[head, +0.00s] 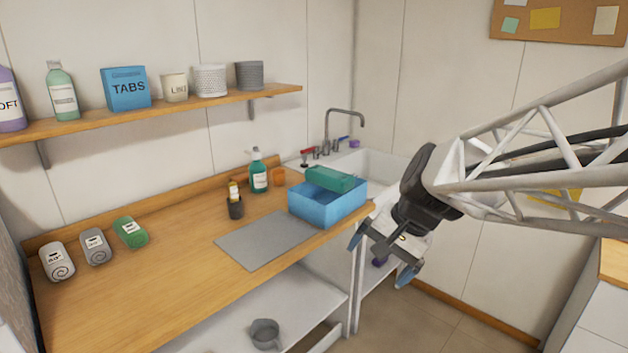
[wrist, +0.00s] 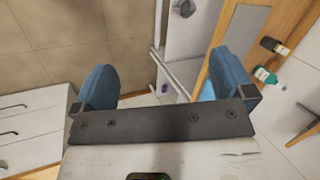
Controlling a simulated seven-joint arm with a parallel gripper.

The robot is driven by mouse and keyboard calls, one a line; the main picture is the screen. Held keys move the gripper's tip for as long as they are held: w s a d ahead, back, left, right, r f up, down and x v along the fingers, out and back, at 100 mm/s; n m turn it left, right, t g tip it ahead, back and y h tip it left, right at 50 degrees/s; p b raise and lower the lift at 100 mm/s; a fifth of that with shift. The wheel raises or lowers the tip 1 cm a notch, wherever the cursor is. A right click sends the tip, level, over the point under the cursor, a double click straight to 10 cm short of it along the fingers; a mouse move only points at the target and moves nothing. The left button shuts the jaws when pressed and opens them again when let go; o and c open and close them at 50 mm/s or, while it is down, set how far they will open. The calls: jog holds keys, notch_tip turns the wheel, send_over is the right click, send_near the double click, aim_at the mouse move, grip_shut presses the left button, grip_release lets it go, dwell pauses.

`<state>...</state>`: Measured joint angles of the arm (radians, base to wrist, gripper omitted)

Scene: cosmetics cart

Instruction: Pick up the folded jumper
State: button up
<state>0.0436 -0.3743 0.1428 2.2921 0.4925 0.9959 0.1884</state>
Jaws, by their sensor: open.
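A teal folded-looking item (head: 330,179) lies on top of the open blue bin (head: 327,207) at the right end of the wooden counter. It may be the folded jumper, but I cannot tell for sure. My gripper (head: 381,258) is open and empty, in the air to the right of and below the bin, clear of the counter edge. In the wrist view, my gripper (wrist: 165,68) shows two blue fingers wide apart with nothing between them. A light blue patch beside the right finger may be the bin; the teal item is not clear there.
A grey mat (head: 268,239) lies in front of the bin. Labelled rolls, including a green one (head: 130,232), lie at left. A sink (head: 372,169) is behind the bin; a shelf (head: 170,110) hangs above.

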jog(key=w+a+m+y, duration=0.3)
jog(key=w+m+y, duration=0.15)
jog(key=w, duration=1.05)
jog(key=m+t+y, duration=0.4)
jog(key=m+t, duration=0.2)
jog(key=m, duration=0.5)
send_over(350, 183)
jog(key=s+a, duration=0.2)
jog(key=s, duration=1.2)
notch_tip(350, 183, down, 6)
jog(key=w+d+f+m+t, duration=0.1)
jog(key=w+f, duration=0.1)
jog(key=w, duration=0.1)
jog(key=w+d+f+m+t, duration=0.2)
jog(key=w, duration=0.2)
jog(key=w+d+f+m+t, duration=0.1)
jog(key=w+f+m, duration=0.1)
jog(key=w, duration=0.2)
jog(key=shift+w+d+f+m, duration=0.1)
jog(key=shift+d+f+m, duration=0.2)
jog(key=shift+d, duration=0.1)
jog(key=shift+x, duration=1.25)
jog(key=shift+x, duration=2.65)
